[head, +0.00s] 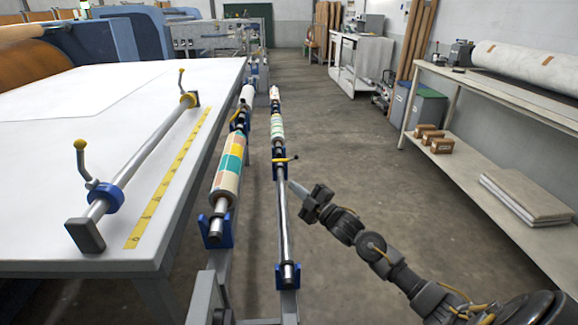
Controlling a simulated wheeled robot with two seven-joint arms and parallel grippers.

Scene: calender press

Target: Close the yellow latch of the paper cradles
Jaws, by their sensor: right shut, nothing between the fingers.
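A yellow latch (285,159) lies across the blue cradle (280,172) on the right-hand of two rails, its dark-tipped end sticking out to the right. Another yellow latch (238,113) shows further back on the left-hand rail, partly hidden by its roll. Blue cradles stand at the near ends, one under the left roll (219,232) and one at the end of the bare bar (287,275). My right gripper (296,188) is shut and empty, just right of the bar and a little nearer than the right latch. My left gripper is out of view.
A white table (60,175) with a clamped bar (150,152) and a yellow ruler (168,180) is on the left. A patterned paper roll (229,168) lies beside the bare bar. A shelf bench (500,101) lines the right. The floor (362,150) between is clear.

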